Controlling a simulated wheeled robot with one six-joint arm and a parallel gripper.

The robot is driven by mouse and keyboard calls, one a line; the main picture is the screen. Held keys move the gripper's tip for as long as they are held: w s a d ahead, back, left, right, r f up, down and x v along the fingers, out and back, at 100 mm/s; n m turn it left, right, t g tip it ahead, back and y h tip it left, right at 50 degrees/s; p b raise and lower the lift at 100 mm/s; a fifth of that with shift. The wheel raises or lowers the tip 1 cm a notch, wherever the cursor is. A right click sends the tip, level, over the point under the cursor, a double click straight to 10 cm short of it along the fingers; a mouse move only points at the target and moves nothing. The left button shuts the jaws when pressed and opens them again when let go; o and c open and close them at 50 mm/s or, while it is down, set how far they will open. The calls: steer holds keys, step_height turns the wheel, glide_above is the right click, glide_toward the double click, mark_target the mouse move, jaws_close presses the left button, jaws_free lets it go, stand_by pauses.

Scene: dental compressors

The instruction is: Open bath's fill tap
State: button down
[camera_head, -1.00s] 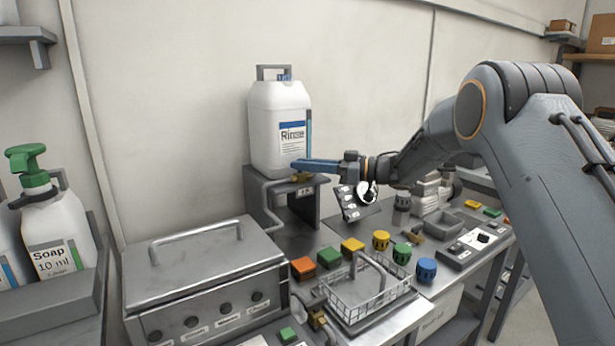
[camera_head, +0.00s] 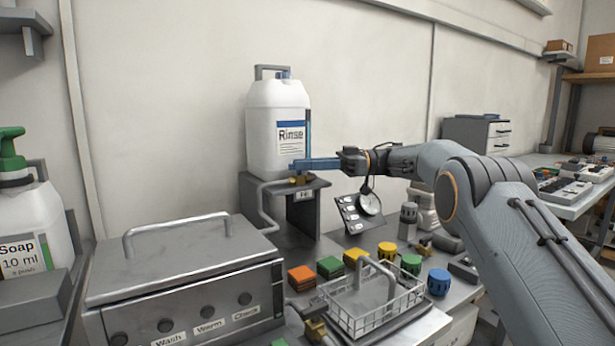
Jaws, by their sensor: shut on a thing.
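The bath (camera_head: 185,275) is a grey metal box with a closed, handled lid at lower left, its front labelled Wash, Warm and Check. A white Rinse jug (camera_head: 277,130) stands on a grey stand behind it. The brass fill tap (camera_head: 301,180) is at the jug's foot, where a grey pipe curves down towards the bath. My gripper (camera_head: 297,165) reaches in from the right, its blue fingers level at the tap's top. It is shut on the tap's handle, which the fingers mostly hide. How far the handle is turned cannot be seen.
A wire basket (camera_head: 370,300) stands right of the bath, near another brass tap (camera_head: 315,329). Several coloured blocks and knobs lie behind it. A tilted panel (camera_head: 357,213) stands below my wrist. A Soap bottle (camera_head: 32,235) is at far left.

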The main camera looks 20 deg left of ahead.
steer(key=shift+w+a+r+n+g+b, duration=0.15)
steer(key=shift+w+n+g+b, duration=0.35)
steer(key=shift+b, duration=1.7)
steer(key=shift+s+g+h+b, duration=0.3)
steer(key=shift+h+b, duration=0.1)
steer(key=shift+b, duration=0.7)
steer(key=shift+f, duration=0.25)
steer(key=c, duration=1.8)
jaws_free()
steer(key=shift+c, duration=0.2)
steer(key=shift+o, duration=0.2)
steer(key=shift+d, duration=0.2)
